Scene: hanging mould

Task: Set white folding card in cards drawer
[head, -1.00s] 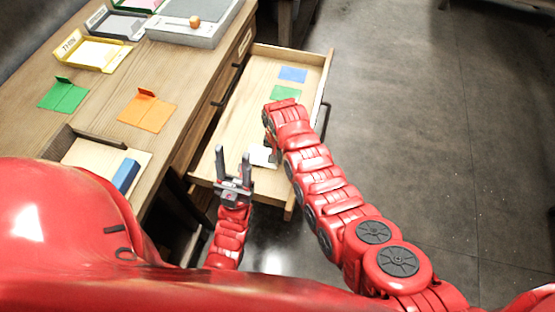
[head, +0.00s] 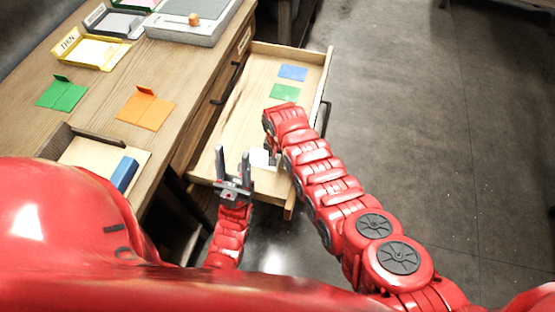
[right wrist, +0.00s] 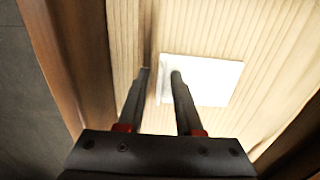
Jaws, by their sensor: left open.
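The white folding card (head: 259,157) lies inside the open cards drawer (head: 236,137), at its near end. It also shows in the right wrist view (right wrist: 212,80), flat on the drawer's wooden floor with its folded edge at the left. My right gripper (right wrist: 161,74) is over that edge. Its fingers stand apart, one over the card and one to its left, with a gap between them. In the head view my right arm hides most of that gripper. My left gripper (head: 233,153) is open and empty, left of the card near the drawer's near left corner.
A blue card (head: 292,73) and a green card (head: 285,92) lie farther back in the drawer. The drawer walls surround my right gripper.

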